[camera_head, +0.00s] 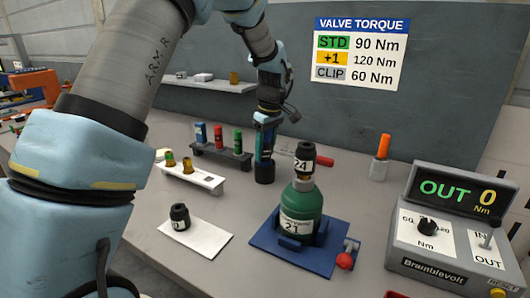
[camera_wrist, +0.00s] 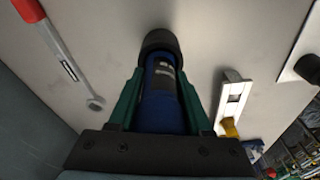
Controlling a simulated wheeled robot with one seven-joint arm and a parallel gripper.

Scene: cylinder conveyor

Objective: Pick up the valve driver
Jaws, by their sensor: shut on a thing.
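The valve driver (camera_head: 264,155) is a blue upright cylinder with a black end at the bottom. My gripper (camera_head: 268,122) is shut around its upper body, near the back middle of the bench. In the wrist view the driver (camera_wrist: 161,100) sits between the two green fingers of my gripper (camera_wrist: 160,82), its black end pointing away from the palm. The black end is at or just above the bench top; I cannot tell whether it touches.
A green cylinder (camera_head: 300,211) with a black valve on top stands in a blue fixture (camera_head: 265,238). A rack (camera_head: 222,155) is left of the driver, a red-handled wrench (camera_wrist: 60,55) beside it. A torque box (camera_head: 440,245) and orange-handled tool (camera_head: 383,147) are right. Another black part (camera_head: 180,217) rests on a white sheet.

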